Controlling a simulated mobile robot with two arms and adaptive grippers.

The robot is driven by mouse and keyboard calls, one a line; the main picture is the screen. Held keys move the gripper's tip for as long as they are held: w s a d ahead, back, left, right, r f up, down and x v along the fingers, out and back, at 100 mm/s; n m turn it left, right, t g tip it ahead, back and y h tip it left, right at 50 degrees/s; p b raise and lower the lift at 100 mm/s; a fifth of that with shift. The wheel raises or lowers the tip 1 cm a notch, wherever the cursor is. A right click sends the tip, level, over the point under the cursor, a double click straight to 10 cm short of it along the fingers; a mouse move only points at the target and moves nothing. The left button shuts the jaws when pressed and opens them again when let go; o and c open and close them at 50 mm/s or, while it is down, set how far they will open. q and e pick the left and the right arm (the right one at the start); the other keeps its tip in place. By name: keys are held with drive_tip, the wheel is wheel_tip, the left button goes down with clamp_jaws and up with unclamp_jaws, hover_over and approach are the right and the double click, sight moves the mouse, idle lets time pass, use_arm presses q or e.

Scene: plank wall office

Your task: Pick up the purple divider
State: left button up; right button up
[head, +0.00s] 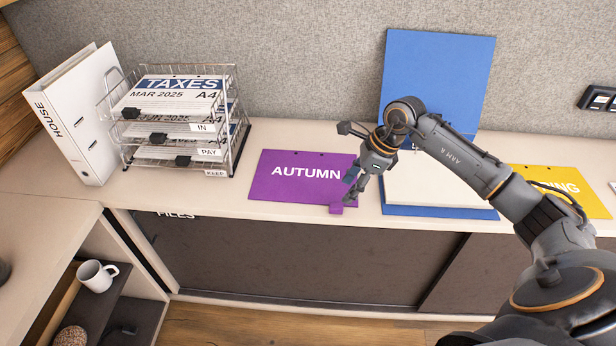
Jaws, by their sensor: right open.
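The purple divider (290,178) lies flat on the counter, left of the blue binder. It bears the white word AUTUMN, and its tab (337,209) sticks out at the front right corner. My right gripper (345,193) is open over the divider's right edge, with its fingers pointing down just above the tab. The gripper hides part of the right edge. I cannot tell whether a finger touches the divider. My left gripper is not in view.
An open blue binder (437,70) with white sheets stands against the wall behind my right arm. A yellow divider (580,184) lies at the right. A wire tray rack (240,130) and a white HOUSE binder (85,120) stand at the left. A mug (95,275) sits on a lower shelf.

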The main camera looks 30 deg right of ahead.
sight(333, 206)
drive_tip(key=x, duration=0.4)
drive_tip(key=p+x, duration=0.1)
drive_tip(key=x, duration=0.2)
drive_tip(key=shift+w+a+f, duration=0.1)
drive_tip(key=shift+w+f, duration=0.2)
clamp_jaws()
